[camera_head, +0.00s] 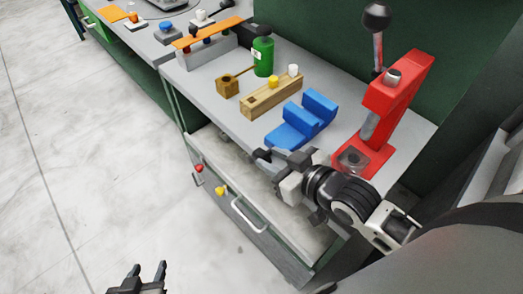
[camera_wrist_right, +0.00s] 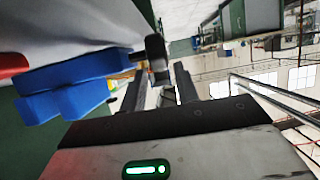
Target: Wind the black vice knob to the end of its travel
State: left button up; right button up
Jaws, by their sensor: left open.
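The blue vice (camera_head: 301,118) stands on the grey bench top. It also shows at the left of the right wrist view (camera_wrist_right: 70,85). Its black knob (camera_wrist_right: 156,55) sticks out from the vice's end in that view. My right gripper (camera_wrist_right: 164,85) is open, with the knob just beyond its fingertips and nearer the left finger. I cannot tell whether they touch. In the head view my right gripper (camera_head: 285,158) is at the bench's front edge, beside the vice, and the knob is hard to separate from it. My left gripper (camera_head: 147,270) is open and empty, low over the floor.
A red press (camera_head: 392,100) with a black-balled lever stands right of the vice. A wooden block (camera_head: 272,97) with yellow and white knobs and a green bottle (camera_head: 263,56) stand to the left. Below are a drawer handle (camera_head: 245,215) and small red and yellow knobs.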

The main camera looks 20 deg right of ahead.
aim_at(266, 157)
jog(key=shift+x, duration=2.2)
pick_arm(q)
jog(key=shift+a, duration=0.1)
pick_arm(e)
grip_shut()
jog(key=shift+s+f+b, duration=0.1)
jog(key=shift+f+b, duration=0.2)
jog(key=shift+b, duration=0.1)
jog(key=shift+s+f+t+y+b, duration=0.1)
jog(key=shift+t+y+b, duration=0.2)
jog(key=shift+t+b, duration=0.8)
jog(key=shift+b, duration=0.1)
jog(key=shift+r, duration=0.35)
grip_release()
pick_arm(q)
jog(key=shift+w+d+f, duration=0.1)
jog(key=shift+d+f, duration=0.3)
jog(key=shift+f, duration=0.3)
pick_arm(e)
jog(key=shift+d, duration=0.1)
